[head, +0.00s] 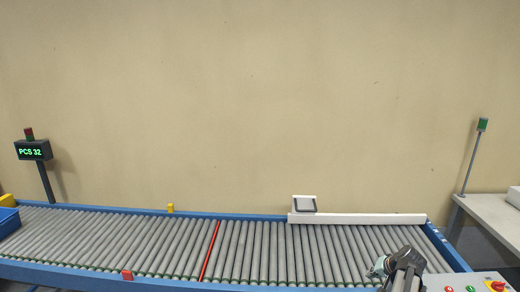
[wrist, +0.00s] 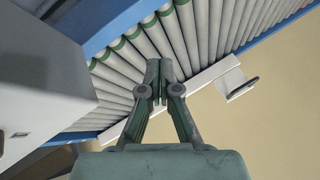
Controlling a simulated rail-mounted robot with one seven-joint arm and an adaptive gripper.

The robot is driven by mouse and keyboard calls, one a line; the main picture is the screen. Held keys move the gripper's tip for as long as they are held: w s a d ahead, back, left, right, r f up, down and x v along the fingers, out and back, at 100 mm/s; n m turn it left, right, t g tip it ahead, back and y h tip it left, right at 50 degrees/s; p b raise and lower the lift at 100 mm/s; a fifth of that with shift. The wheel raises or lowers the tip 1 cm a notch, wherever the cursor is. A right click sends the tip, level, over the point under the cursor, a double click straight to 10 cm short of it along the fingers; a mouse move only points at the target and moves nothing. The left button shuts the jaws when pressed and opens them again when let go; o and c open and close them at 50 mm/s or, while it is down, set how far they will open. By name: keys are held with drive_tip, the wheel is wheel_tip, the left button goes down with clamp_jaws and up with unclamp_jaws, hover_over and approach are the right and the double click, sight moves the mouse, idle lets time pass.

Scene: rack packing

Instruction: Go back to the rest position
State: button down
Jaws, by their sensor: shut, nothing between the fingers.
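My gripper (wrist: 158,80) is shut and empty in the wrist view, its two green-grey fingertips together over the roller conveyor (wrist: 205,30). In the head view part of my arm and gripper (head: 378,268) shows at the lower right, above the right end of the conveyor (head: 130,240); the fingertips are hard to make out there. Nothing hangs from the gripper.
A white guide rail (head: 370,219) with a small grey pad (head: 305,204) lines the conveyor's back right edge. A control panel (head: 470,284) sits at the lower right. A grey table (head: 490,212) stands right. A display (head: 33,150) reads "PCS 32". A blue bin (head: 8,222) is at left. The rollers are empty.

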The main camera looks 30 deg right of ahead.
drive_tip(key=w+a+f+n+g+y, duration=0.1)
drive_tip(key=w+a+f+n, duration=0.2)
drive_tip(key=a, duration=0.7)
drive_tip(key=w+a+f+g, duration=0.1)
drive_tip(key=w+a+f, duration=0.3)
drive_tip(key=a, duration=0.5)
drive_tip(key=w+a+f+n+g+y, duration=0.15)
drive_tip(key=w+a, duration=0.35)
drive_tip(key=a, duration=0.5)
drive_tip(key=s+a+f+n+g+h, duration=0.1)
drive_tip(key=s+a+f+n, duration=0.1)
drive_tip(key=a, duration=0.7)
drive_tip(key=s+a+f+n+g, duration=0.1)
drive_tip(key=s+a+f+n, duration=0.1)
drive_tip(key=a, duration=0.8)
drive_tip(key=s+a+f+n+g+h, duration=0.1)
drive_tip(key=a+f+n+g, duration=0.15)
drive_tip(key=a, duration=0.65)
drive_tip(key=s+f+g, duration=0.3)
drive_tip(key=s+f, duration=0.6)
drive_tip(key=s, duration=0.5)
drive_tip(key=s+f+g, duration=0.2)
drive_tip(key=s+f, duration=0.7)
drive_tip(key=s, duration=0.6)
drive_tip(key=shift+s+f+g, duration=0.2)
drive_tip(key=shift+s+g, duration=0.05)
drive_tip(key=shift+g, duration=0.15)
drive_tip(key=shift+d, duration=0.1)
